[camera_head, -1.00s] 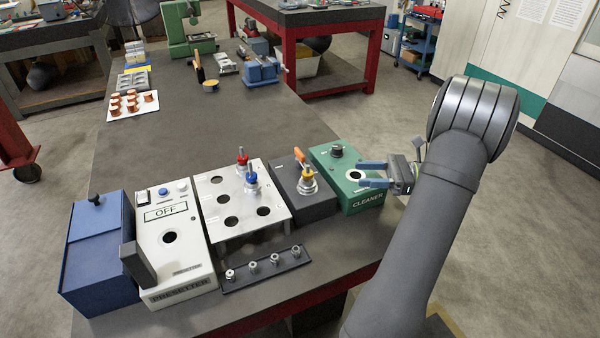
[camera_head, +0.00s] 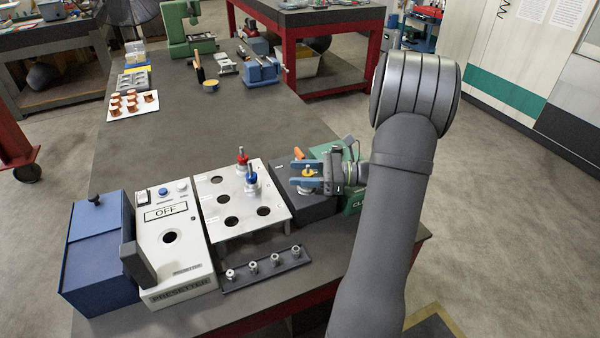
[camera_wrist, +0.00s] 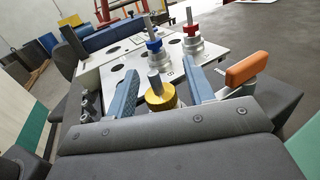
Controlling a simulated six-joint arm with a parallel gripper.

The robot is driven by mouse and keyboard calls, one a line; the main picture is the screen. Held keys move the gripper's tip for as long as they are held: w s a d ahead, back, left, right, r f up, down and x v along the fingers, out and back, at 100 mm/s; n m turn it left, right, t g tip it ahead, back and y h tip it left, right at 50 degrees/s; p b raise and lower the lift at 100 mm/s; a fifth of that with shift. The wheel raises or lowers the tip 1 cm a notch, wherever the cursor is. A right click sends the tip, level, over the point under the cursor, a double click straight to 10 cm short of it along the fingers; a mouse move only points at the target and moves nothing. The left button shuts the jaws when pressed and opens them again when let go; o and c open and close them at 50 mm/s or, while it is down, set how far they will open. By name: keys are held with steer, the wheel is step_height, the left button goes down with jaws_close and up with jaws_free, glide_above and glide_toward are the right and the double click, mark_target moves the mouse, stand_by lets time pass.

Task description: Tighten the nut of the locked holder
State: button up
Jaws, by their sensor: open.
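The locked holder, with its yellow nut (camera_head: 308,172) and a grey tool on top, stands in the dark grey block (camera_head: 290,208). The orange lever (camera_head: 298,153) of that block is just behind it. My gripper (camera_head: 297,174) is open, with one blue finger on each side of the nut. In the wrist view the yellow nut (camera_wrist: 161,97) sits between the two fingers, with visible gaps. The orange lever (camera_wrist: 246,68) is outside the right finger. Whether the fingers are level with the nut or slightly above it is hard to tell.
A white stand (camera_head: 235,230) left of the block carries red-topped (camera_head: 242,157) and blue-topped (camera_head: 251,176) holders. A green cleaner box (camera_head: 350,202) stands right of the block, partly hidden by my gripper. A rack (camera_head: 266,268) of collets lies in front.

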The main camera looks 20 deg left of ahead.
steer(key=shift+s+a, duration=0.1)
steer(key=shift+a, duration=0.1)
steer(key=c, duration=1)
